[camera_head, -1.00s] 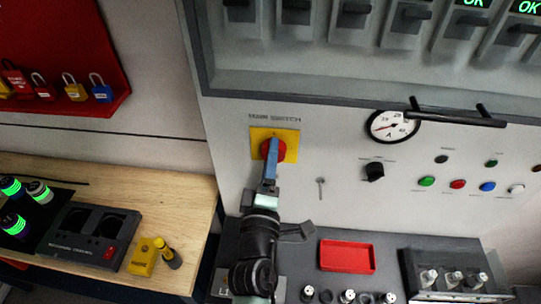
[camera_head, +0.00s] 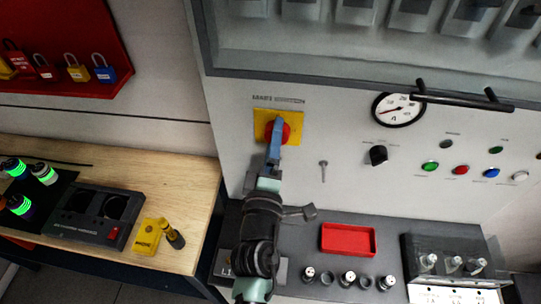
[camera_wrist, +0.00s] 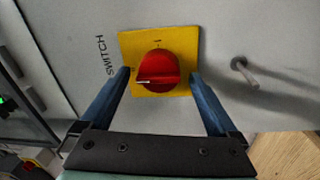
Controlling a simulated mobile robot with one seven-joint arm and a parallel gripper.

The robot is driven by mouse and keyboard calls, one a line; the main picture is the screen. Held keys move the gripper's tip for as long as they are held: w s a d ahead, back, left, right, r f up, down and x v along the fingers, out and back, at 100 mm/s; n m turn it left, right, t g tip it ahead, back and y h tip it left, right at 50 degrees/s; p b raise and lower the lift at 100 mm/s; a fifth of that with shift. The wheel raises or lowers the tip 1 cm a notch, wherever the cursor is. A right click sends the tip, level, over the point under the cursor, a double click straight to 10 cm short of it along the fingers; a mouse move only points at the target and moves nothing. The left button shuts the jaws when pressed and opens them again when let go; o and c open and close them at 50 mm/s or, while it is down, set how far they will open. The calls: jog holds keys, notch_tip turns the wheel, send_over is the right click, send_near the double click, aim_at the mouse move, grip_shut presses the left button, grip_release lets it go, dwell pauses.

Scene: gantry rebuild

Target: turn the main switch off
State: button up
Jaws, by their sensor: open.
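The main switch is a red rotary knob (camera_head: 284,132) on a yellow square plate (camera_head: 294,117), on the grey panel. In the wrist view the red knob (camera_wrist: 160,66) sits ahead between my fingers, with a pale line on its grip and a mark on the yellow plate (camera_wrist: 186,42) above it. My gripper (camera_head: 276,126) is open in front of the knob and hides part of it. In the wrist view my gripper's (camera_wrist: 160,76) two blue fingers stand on either side of the knob, with a gap visible on both sides. I cannot tell how deep they reach.
Right of the switch are a small metal key-like pin (camera_head: 323,170), a black selector (camera_head: 378,155) and a dial gauge (camera_head: 399,109). A red tray (camera_head: 348,239) lies on the dark ledge below. A wooden bench (camera_head: 185,172) stands left.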

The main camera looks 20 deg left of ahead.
jog(key=b+v, duration=0.4)
jog(key=v, duration=0.8)
jog(key=shift+s+b, duration=0.35)
jog(key=shift+s, duration=0.05)
jog(key=shift+d+f, duration=0.1)
jog(key=shift+f, duration=0.1)
